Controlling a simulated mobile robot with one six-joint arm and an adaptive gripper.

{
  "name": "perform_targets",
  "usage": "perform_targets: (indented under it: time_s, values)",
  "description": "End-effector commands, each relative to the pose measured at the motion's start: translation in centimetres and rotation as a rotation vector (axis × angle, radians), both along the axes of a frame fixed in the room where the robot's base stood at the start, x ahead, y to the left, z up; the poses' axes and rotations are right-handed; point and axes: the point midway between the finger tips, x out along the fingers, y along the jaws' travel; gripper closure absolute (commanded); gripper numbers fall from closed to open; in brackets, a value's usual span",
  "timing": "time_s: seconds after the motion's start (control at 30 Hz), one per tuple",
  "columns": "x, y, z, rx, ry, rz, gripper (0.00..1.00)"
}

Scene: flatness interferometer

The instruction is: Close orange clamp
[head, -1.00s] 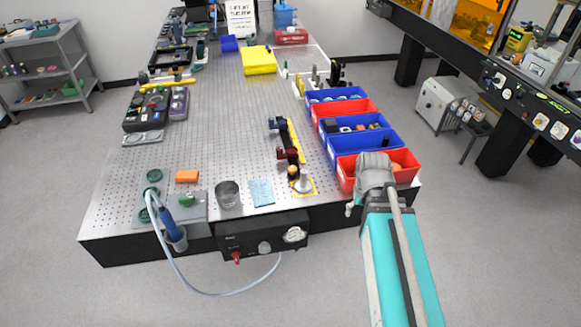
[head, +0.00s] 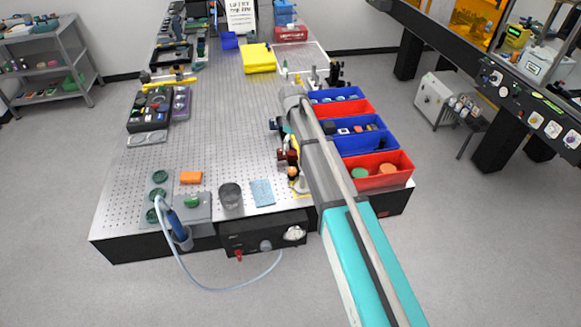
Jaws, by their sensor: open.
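I cannot clearly make out an orange clamp in the head view. A small orange knob-like part (head: 292,170) shows at the right side of the perforated table, just left of my arm. Beside it is a dark red fixture (head: 286,155), and a dark blue one (head: 275,125) stands farther back. A yellow-orange bar between these fixtures is mostly covered by my arm. Whether any of these parts is the clamp, and whether it is open, I cannot tell. My arm reaches forward over the table's right side. My gripper is hidden beyond or below the wrist.
Red and blue bins (head: 380,170) line the right edge. The middle of the perforated table (head: 215,120) is clear.

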Motion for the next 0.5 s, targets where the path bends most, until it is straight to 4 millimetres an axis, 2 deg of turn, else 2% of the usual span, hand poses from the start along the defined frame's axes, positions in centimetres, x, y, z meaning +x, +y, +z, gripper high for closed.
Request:
perform_targets:
  time_s: [0.5]
  values:
    - [-0.02, 0.12, -0.32, 0.000, 0.000, 0.002, 0.18]
